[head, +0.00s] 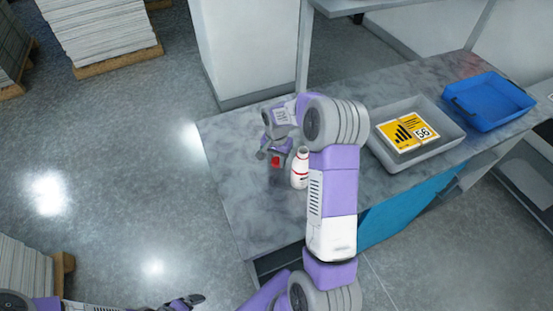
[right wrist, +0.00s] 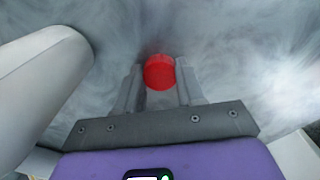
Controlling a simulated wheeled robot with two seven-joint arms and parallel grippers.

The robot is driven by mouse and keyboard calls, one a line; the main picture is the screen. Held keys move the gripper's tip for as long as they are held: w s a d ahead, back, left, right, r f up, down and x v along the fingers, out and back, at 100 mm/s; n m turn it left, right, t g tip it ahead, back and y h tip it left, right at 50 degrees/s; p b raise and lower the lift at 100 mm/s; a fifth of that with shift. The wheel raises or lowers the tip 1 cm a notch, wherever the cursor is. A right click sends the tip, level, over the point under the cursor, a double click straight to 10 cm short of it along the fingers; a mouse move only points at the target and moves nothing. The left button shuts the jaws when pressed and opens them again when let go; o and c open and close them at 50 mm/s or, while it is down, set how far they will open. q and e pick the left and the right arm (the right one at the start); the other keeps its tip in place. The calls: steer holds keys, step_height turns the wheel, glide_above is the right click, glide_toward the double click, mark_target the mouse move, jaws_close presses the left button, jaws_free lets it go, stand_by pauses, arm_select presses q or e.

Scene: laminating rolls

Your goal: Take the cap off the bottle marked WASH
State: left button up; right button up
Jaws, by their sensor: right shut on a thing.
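The white bottle (head: 299,172) with a red band stands upright on the grey stone-look table. Its top shows bare and white in the head view, and no lettering is legible. It also shows large at the left of the right wrist view (right wrist: 38,85). My right gripper (head: 270,156) is beside the bottle, to its left, and is shut on a red cap (head: 276,160). In the right wrist view the cap (right wrist: 158,72) sits between the two fingertips, apart from the bottle. My left gripper (head: 188,300) is low at the bottom edge, away from the table; its opening is unclear.
A grey tray (head: 455,137) holding a yellow-and-white printed stack (head: 407,131) marked 56 is on the table to the right. A blue tray (head: 455,98) lies beyond it. The tabletop (head: 235,190) left of the bottle is clear, ending at the left edge.

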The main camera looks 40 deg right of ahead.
mark_target(276, 160)
steer(key=shift+f, duration=0.2)
steer(key=o, duration=1.2)
steer(key=shift+c, duration=0.2)
steer(key=shift+r, duration=0.1)
steer(key=shift+r, duration=0.25)
step_height(276, 160, up, 12)
steer(key=p, duration=0.1)
steer(key=shift+f, duration=0.15)
steer(key=shift+p, duration=0.35)
